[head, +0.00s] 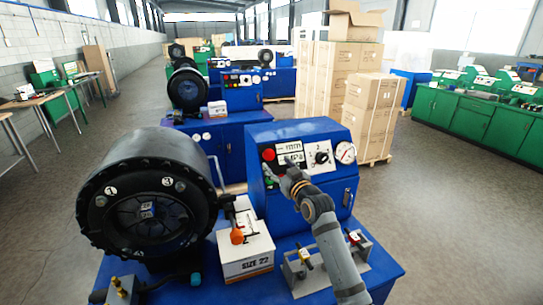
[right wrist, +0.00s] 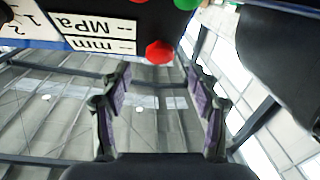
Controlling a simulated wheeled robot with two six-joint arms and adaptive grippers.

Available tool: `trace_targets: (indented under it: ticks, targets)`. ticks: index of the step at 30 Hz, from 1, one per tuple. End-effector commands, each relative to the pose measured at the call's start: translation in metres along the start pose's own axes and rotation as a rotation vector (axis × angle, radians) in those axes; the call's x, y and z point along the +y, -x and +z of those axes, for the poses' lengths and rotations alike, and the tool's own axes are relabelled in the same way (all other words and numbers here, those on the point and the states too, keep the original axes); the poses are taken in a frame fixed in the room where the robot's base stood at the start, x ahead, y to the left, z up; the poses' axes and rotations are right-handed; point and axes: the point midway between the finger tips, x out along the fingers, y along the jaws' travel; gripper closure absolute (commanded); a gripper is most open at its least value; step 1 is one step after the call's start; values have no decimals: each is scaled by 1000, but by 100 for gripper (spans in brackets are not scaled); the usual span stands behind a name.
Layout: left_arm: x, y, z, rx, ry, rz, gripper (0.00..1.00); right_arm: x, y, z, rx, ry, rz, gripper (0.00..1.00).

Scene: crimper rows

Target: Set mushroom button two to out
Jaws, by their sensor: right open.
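A red mushroom button (head: 268,154) sits at the upper left of the control panel (head: 262,133) on the near blue crimping machine. It stands out from the panel in the right wrist view (right wrist: 159,52), where the panel is upside down. I cannot read a number on it. My right gripper (head: 275,168) is in front of the panel, just below the button. In the right wrist view the gripper (right wrist: 160,78) is open and empty. The button shows just beyond the gap between its fingertips, apart from both. My left gripper is not in view.
Beside the button are mm and MPa displays (head: 289,148), a rotary knob (head: 321,158) and a pressure gauge (head: 345,152). A green button (right wrist: 187,3) is close by. The black crimping head (head: 95,205), a SIZE 22 box (head: 246,266) and a small metal stand (head: 297,280) crowd the machine.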

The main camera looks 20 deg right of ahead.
Motion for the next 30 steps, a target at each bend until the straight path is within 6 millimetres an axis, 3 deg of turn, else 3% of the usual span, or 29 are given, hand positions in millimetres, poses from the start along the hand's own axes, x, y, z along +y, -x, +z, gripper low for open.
trace_targets:
  ticks: [3,10,19,30]
  targets:
    - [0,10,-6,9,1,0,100,0,-24,-4,0,-3,0,38]
    - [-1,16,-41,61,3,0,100,0,-48,0,-1,-1,0,38]
    - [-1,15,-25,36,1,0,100,0,-50,1,-1,1,1,38]
    - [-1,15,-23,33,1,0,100,0,-50,1,-1,1,1,89]
